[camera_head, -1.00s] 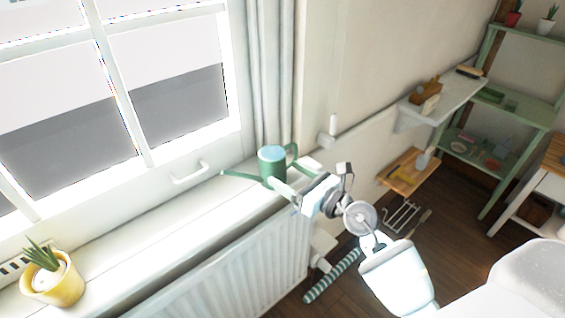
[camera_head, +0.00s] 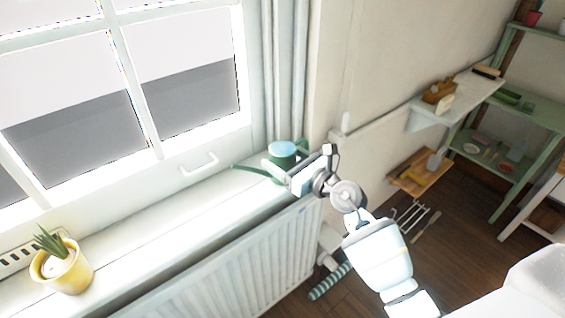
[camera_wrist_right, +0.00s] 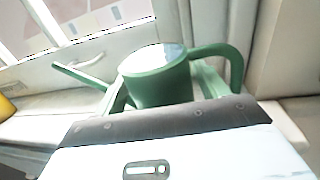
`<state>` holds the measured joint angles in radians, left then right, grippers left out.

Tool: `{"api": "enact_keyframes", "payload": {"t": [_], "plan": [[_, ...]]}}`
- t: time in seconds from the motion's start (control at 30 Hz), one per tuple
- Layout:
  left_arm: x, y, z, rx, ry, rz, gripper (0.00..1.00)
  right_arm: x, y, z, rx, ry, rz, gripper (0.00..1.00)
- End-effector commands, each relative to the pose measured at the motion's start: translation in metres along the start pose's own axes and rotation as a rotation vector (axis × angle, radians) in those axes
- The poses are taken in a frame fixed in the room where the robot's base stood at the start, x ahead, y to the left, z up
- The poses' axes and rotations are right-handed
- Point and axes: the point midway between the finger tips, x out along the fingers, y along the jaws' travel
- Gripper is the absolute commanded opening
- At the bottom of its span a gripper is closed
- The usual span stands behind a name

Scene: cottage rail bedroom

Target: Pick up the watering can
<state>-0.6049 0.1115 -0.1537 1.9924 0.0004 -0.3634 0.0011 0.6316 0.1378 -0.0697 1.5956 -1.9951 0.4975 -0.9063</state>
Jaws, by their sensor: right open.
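The green watering can (camera_head: 283,150) stands upright on the white windowsill (camera_head: 150,232), at its far right end by the curtain. Its thin spout points left. In the right wrist view the can (camera_wrist_right: 158,82) is straight ahead, with its open top visible and its curved handle on the right. My right gripper (camera_head: 279,169) is open at the can's near side and hides its lower body. The fingers appear to reach along both sides of the can; I cannot tell if they touch it. My left gripper is not in view.
A yellow pot with a spiky plant (camera_head: 62,262) stands on the sill at the left. A white radiator (camera_head: 250,262) is below the sill. The window handle (camera_head: 199,164) is left of the can. The sill between pot and can is clear.

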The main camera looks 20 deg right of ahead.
Motion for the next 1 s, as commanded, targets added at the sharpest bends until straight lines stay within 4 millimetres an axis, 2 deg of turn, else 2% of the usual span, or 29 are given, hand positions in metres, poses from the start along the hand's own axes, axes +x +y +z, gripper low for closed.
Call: {"api": "enact_keyframes", "payload": {"t": [0.1, 0.2, 0.47, 0.8, 1.0], "plan": [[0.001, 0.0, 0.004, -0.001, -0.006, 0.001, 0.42, 0.015, 0.0, -0.001, 0.001, 0.0, 0.0, 0.73], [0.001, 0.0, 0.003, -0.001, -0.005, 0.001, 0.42, 0.021, 0.0, -0.001, 0.001, 0.001, 0.0, 0.73], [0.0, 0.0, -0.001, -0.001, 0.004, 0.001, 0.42, 0.023, 0.0, -0.001, 0.0, 0.001, 0.0, 0.72], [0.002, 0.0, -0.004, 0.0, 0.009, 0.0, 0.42, 0.022, 0.0, -0.001, 0.0, 0.001, 0.0, 0.27], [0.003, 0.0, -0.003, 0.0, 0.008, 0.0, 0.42, 0.022, 0.0, 0.001, -0.001, -0.002, 0.0, 0.26]]}}
